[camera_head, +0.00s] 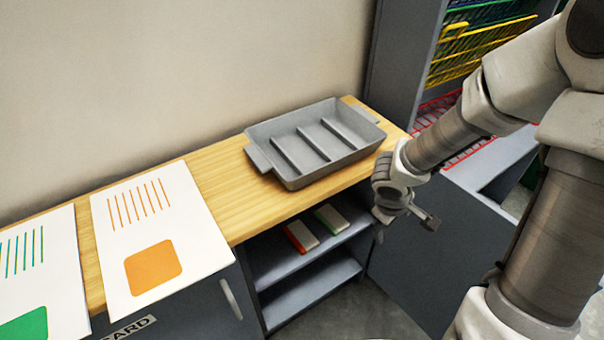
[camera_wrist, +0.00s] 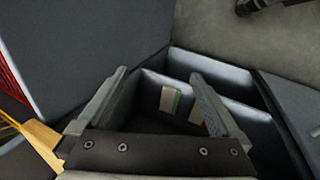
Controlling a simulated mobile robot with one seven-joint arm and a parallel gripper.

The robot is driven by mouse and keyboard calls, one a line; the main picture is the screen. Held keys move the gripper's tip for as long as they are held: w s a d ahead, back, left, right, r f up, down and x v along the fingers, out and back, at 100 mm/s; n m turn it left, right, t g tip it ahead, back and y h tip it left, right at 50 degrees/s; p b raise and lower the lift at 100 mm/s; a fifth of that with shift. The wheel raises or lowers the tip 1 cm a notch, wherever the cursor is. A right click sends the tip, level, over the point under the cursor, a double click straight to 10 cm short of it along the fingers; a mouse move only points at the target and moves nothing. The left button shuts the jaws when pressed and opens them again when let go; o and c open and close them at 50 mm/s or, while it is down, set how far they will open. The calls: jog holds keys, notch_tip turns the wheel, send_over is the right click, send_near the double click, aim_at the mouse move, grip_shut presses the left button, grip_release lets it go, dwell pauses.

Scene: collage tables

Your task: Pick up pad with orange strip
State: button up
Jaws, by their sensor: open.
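The pad with the orange strip (camera_head: 301,237) lies on the upper shelf of the open cabinet (camera_head: 268,262) under the wooden top; its strip is red-orange along the left side. A similar pad with a green strip (camera_head: 331,219) lies to its right. My gripper (camera_head: 405,226) is open and empty, in front of the cabinet, right of both pads and apart from them. In the wrist view, the green-strip pad (camera_wrist: 170,100) shows between my open fingers (camera_wrist: 160,74). The orange-strip pad (camera_wrist: 196,111) is mostly hidden behind the right finger.
A grey divided tray (camera_head: 315,140) stands on the wooden top (camera_head: 222,195). Sheets with orange (camera_head: 153,240) and green (camera_head: 40,275) prints lie at left. An open grey door panel (camera_head: 440,245) stands right of the shelf. A rack with coloured wire baskets (camera_head: 470,55) is behind my arm.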

jog(key=w+a+f+n+y, duration=0.1)
jog(key=w+a+f+y, duration=0.1)
jog(key=a+f+y, duration=0.35)
jog(key=t+y+b, duration=0.1)
jog(key=t+y, duration=0.1)
send_near(302, 236)
jog(key=w+a+f+b, duration=0.1)
jog(key=f+b, duration=0.1)
jog(key=b, duration=0.2)
jog(key=shift+w+a, duration=0.3)
jog(key=shift+a, duration=0.05)
jog(key=x, duration=0.1)
jog(key=b+x, duration=0.1)
jog(key=x, duration=0.1)
jog(key=b+x, duration=0.1)
jog(key=shift+d+f, duration=0.2)
jog(key=shift+f, duration=0.2)
jog(key=shift+w+a+f, duration=0.2)
jog(key=shift+f, duration=0.1)
jog(key=shift+c, duration=0.3)
jog(key=c, duration=1.1)
jog(key=shift+r, duration=0.1)
